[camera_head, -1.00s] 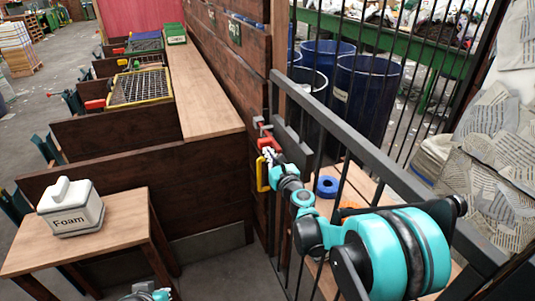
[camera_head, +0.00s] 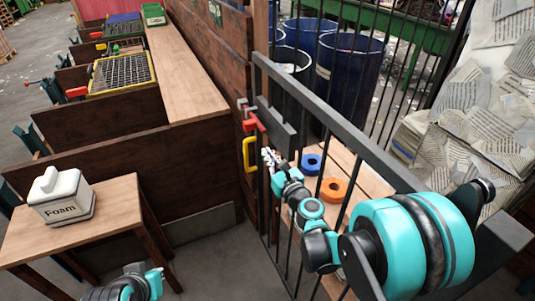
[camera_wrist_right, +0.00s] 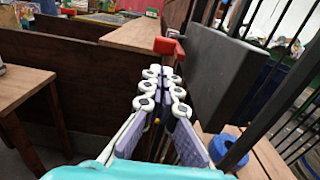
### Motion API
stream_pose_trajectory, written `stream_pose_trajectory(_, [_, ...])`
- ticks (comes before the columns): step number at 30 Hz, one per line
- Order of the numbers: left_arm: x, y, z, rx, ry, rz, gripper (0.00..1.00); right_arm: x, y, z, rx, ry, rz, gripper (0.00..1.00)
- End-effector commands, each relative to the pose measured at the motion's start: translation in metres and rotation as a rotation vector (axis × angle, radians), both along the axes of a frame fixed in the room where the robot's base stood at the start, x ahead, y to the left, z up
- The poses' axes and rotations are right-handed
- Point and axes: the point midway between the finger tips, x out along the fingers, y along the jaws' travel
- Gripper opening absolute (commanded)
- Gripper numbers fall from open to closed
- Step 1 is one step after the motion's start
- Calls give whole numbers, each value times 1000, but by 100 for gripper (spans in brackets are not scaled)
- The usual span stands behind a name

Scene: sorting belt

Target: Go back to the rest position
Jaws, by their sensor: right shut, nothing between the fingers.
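My right gripper (camera_head: 270,158) is shut and empty, in front of the dark bars of the gate (camera_head: 335,122). It is just right of and below the red latch piece (camera_head: 254,121) and right of the yellow handle (camera_head: 249,153), apart from the handle in the head view. In the right wrist view the pale jointed fingers of this gripper (camera_wrist_right: 165,75) are together, with the red latch piece (camera_wrist_right: 169,47) beyond them. A teal part of my other arm shows at the bottom left of the head view; its gripper is not in view.
A box labelled Foam (camera_head: 60,198) stands on a small wooden table (camera_head: 110,205) at left. A long wooden counter (camera_head: 188,75) runs back. Behind the bars are blue barrels (camera_head: 345,80), a blue ring (camera_head: 311,163) and an orange ring (camera_head: 333,190) on a wooden surface.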

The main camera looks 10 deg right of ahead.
Motion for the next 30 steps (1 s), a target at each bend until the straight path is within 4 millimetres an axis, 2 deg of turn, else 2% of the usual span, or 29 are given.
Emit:
stream_pose_trajectory(7, [0, 0, 0, 0, 0, 0, 0, -1, 2, 1, -24, -2, 6, 0])
stream_pose_trajectory(11, [0, 0, 0, 0, 0, 0, 0, -13, 18, 10, -233, -12, 61, 0])
stream_pose_trajectory(14, [0, 0, 0, 0, 0, 0, 0, -36, 38, 15, -565, -33, 154, 0])
stream_pose_trajectory(16, [0, 0, 0, 0, 0, 0, 0, -58, 52, 15, -845, -53, 243, 0])
stream_pose_trajectory(18, [0, 0, 0, 0, 0, 0, 0, -82, 62, 9, -1129, -76, 344, 0])
stream_pose_trajectory(21, [0, 0, 0, 0, 0, 0, 0, -121, 66, -5, -1520, -114, 509, 0])
stream_pose_trajectory(26, [0, 0, 0, 0, 0, 0, 0, -189, 49, -35, -2093, -177, 826, 0])
stream_pose_trajectory(30, [0, 0, 0, 0, 0, 0, 0, -239, 20, -56, -2452, -225, 1110, 0])
